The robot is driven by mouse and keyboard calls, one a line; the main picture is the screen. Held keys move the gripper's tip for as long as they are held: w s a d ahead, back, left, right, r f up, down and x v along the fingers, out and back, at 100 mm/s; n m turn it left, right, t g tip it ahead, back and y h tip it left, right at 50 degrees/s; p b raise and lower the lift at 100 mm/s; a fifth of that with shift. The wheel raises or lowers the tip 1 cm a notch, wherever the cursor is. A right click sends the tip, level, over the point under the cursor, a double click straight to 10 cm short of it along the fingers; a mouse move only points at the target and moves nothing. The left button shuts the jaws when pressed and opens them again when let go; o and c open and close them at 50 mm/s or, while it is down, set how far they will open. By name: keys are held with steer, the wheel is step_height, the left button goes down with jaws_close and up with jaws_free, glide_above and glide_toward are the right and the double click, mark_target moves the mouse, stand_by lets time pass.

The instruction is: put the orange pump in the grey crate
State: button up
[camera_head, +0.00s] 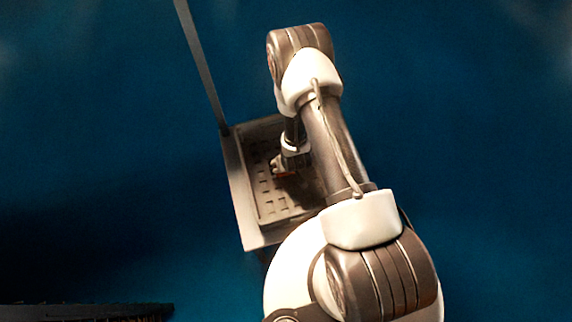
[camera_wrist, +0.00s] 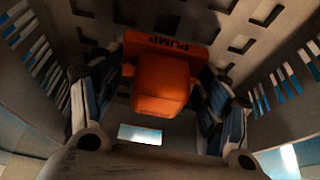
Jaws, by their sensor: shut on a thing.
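The orange pump (camera_wrist: 160,85) shows in the middle of the wrist view, a block with dark "PUMP" lettering along its top bar. My gripper (camera_wrist: 157,72) has one finger on each side of it and is shut on it. Slotted walls and a slotted floor of the grey crate (camera_wrist: 285,88) surround the pump and the fingers, so they are inside the crate. In the head view my gripper (camera_head: 284,163) reaches down into the grey crate (camera_head: 268,205). Only a small orange patch shows there. I cannot tell whether the pump touches the crate floor.
The crate sits on a light-framed stand (camera_head: 239,195) with a tall thin post (camera_head: 203,70) at its far left corner. My arm covers the crate's right side. A dark flat object (camera_head: 85,312) lies at the bottom left. The blue floor around is clear.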

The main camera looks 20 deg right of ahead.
steer(key=shift+f+b, duration=0.55)
steer(key=shift+b, duration=0.05)
steer(key=o, duration=1.4)
steer(key=shift+c, duration=0.2)
steer(key=shift+r, duration=0.15)
